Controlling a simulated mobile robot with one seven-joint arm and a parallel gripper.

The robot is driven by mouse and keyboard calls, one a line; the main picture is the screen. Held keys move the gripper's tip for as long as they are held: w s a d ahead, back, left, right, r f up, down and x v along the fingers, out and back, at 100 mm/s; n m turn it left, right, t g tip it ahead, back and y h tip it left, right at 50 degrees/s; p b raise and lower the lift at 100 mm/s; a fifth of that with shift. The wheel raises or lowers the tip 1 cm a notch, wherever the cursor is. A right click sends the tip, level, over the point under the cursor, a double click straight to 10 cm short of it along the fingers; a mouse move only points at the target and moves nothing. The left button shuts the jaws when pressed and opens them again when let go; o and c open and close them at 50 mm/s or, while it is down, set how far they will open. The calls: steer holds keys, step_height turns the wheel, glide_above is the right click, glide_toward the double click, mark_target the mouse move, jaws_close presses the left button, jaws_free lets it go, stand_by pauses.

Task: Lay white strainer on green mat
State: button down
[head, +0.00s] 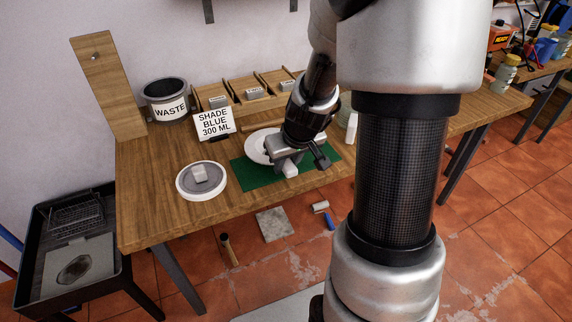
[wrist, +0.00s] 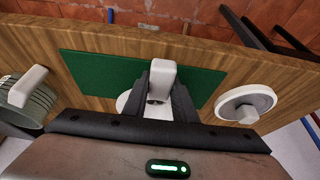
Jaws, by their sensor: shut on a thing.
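The green mat (head: 252,178) lies on the wooden table, and it also shows in the wrist view (wrist: 98,70). My gripper (head: 292,163) is over the mat, shut on a white block-like grip (wrist: 163,76). A round white body, which I take to be the white strainer (head: 256,146), shows beside and partly behind the gripper, over the back of the mat. The fingers hide how the grip joins it. I cannot tell whether it touches the mat.
A grey disc with a white rim and pale block (head: 201,181) lies left of the mat. A sign (head: 215,124), a waste bin (head: 166,99) and several wooden compartments (head: 240,92) stand behind. A grey ribbed container (wrist: 32,104) with a white handle is at the wrist view's left.

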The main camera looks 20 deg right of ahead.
steer(key=shift+f, duration=0.15)
steer(key=c, duration=1.5)
jaws_free()
steer(key=shift+o, duration=0.2)
steer(key=shift+r, duration=0.55)
steer(key=p+v, duration=0.3)
steer(key=v, duration=0.8)
steer(key=shift+s, duration=0.2)
steer(key=shift+r, duration=0.1)
